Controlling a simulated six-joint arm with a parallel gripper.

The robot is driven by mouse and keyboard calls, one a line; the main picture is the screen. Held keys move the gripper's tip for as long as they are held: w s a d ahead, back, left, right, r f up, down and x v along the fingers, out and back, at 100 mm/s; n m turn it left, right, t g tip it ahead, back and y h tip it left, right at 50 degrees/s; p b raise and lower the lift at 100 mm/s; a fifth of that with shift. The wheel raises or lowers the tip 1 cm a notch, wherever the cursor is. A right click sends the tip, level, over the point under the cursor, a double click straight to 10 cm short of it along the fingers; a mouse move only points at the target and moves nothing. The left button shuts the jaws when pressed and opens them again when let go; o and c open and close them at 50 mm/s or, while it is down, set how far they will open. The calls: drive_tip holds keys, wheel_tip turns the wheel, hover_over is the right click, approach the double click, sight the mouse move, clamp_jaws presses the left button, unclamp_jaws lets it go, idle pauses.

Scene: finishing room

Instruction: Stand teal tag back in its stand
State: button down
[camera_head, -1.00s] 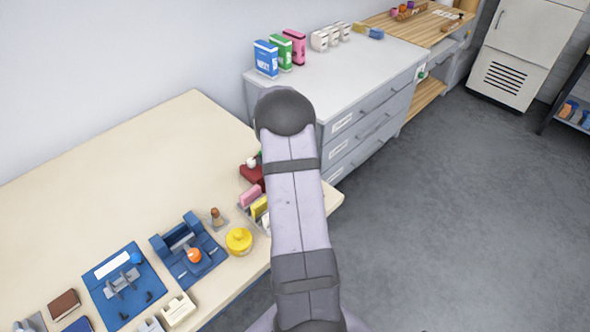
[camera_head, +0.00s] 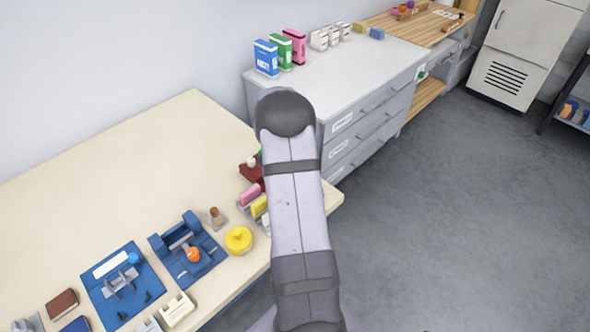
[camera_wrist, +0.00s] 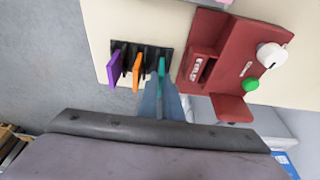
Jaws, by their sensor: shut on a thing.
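In the wrist view a black slotted stand (camera_wrist: 153,56) holds a purple tag (camera_wrist: 114,68) and an orange tag (camera_wrist: 137,72). The teal tag (camera_wrist: 162,67) is at the stand's right end, upright in line with the other tags. My gripper (camera_wrist: 160,96) is shut on the teal tag, with its fingers reaching up to it from below in the picture. Whether the tag's lower edge is fully seated in its slot cannot be told. In the head view my arm hides the gripper, the stand and the tags.
A red device (camera_wrist: 222,62) with a white knob (camera_wrist: 271,55) and a green button (camera_wrist: 251,84) stands close right of the stand. The table edge runs near the stand's left side. In the head view, blue fixtures and a yellow pot (camera_head: 238,240) occupy the near table.

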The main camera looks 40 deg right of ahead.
drive_tip(key=shift+f, duration=0.3)
drive_tip(key=c, duration=2.2)
unclamp_jaws()
drive_tip(key=shift+r, duration=0.1)
drive_tip(key=shift+p+v, duration=2.5)
drive_tip(key=shift+v, duration=3)
